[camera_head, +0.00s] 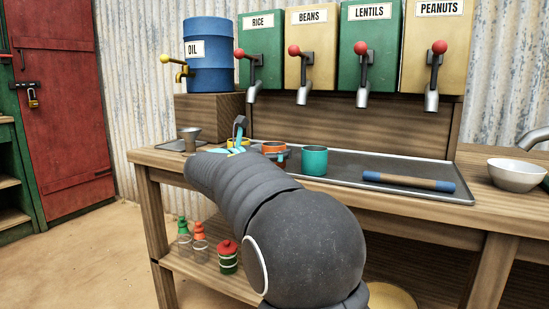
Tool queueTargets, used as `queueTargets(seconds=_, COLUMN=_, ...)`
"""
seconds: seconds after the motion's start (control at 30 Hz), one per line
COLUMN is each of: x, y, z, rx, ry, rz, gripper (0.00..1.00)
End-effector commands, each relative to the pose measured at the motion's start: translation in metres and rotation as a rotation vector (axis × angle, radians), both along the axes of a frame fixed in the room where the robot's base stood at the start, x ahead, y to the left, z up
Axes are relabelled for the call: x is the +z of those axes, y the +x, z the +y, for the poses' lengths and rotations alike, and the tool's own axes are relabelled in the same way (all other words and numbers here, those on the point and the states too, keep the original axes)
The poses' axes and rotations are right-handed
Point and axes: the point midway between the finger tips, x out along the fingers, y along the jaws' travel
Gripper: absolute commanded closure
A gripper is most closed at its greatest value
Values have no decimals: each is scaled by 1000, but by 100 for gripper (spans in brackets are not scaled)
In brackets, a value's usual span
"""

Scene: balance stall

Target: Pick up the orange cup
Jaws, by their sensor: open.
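The orange cup (273,147) stands on the long grey tray, left of a teal cup (314,161). Its lower part is partly hidden by my arm and a gripper finger. My gripper (259,141) is at the far end of my dark arm, close beside the orange cup on its left. One grey and light-blue finger sticks up to the left of the cup, and another part shows low in front of it. The jaws are open. Whether a finger touches the cup cannot be told. Something yellow (238,142) shows just behind the gripper.
The tray (350,166) also holds a rolling-pin-like bar (408,181). A blue oil drum (209,62) and several lever dispensers (363,70) stand behind.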

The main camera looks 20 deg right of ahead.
Motion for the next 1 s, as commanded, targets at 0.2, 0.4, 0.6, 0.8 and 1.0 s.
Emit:
queueTargets(seconds=0.2, x=0, y=3, z=-7, rx=1, ry=0, rz=1, gripper=4)
queueTargets(seconds=0.4, x=0, y=3, z=-7, rx=1, ry=0, rz=1, gripper=32)
queueTargets(seconds=0.6, x=0, y=3, z=-7, rx=1, ry=0, rz=0, gripper=70)
queueTargets(seconds=0.8, x=0, y=3, z=-7, rx=0, ry=-1, rz=0, gripper=70)
queueTargets(seconds=1.0, x=8, y=3, z=-7, rx=0, ry=-1, rz=-1, gripper=70)
